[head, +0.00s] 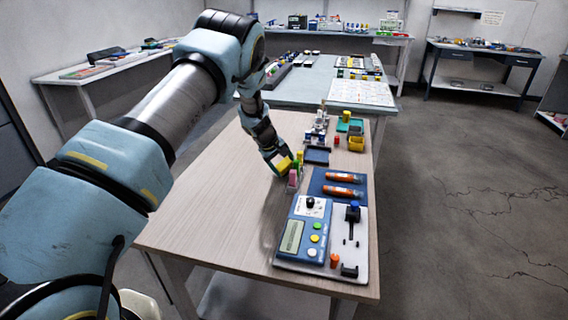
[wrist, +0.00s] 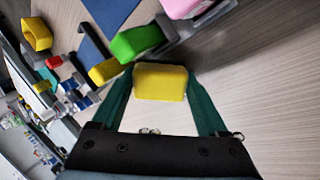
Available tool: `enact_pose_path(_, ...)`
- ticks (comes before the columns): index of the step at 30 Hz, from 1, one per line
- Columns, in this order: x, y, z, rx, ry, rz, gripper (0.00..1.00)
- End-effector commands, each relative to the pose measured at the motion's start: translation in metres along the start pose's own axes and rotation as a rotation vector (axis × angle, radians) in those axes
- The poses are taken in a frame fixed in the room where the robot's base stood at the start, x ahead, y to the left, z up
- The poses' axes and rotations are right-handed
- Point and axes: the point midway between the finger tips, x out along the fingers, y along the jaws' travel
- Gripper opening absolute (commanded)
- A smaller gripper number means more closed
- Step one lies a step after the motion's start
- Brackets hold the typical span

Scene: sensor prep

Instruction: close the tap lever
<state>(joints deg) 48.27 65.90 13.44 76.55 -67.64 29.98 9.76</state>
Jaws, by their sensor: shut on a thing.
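My gripper (wrist: 160,72) has its two green fingers on either side of a yellow block (wrist: 161,86) and is shut on it. The pink block shows at the top of the wrist view (wrist: 185,7), beyond the fingers. I cannot pick out a tap lever for sure. A black fitting with a blue top (head: 353,211) stands on a pale plate (head: 340,255) at the table's near right; whether it is the tap is unclear.
A blue meter (head: 300,236) with coloured buttons stands beside the fitting. Two orange tools (head: 344,184) lie on a blue mat. A green block (wrist: 136,42) is close beyond my fingers. Bins (head: 355,143) stand farther back. The table's left front (head: 205,215) is bare.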

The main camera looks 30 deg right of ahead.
Motion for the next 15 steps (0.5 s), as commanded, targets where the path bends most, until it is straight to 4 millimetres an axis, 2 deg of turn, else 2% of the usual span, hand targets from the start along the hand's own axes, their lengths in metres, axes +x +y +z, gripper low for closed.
enact_pose_path(11,0.0044,-0.0018,-0.0002,0.0,0.001,0.002,0.32)
enact_pose_path(12,0.0031,-0.0011,-0.0002,0.0,0.001,0.002,0.8)
enact_pose_path(15,0.0029,-0.0011,-0.0002,0.0,0.001,0.001,0.89)
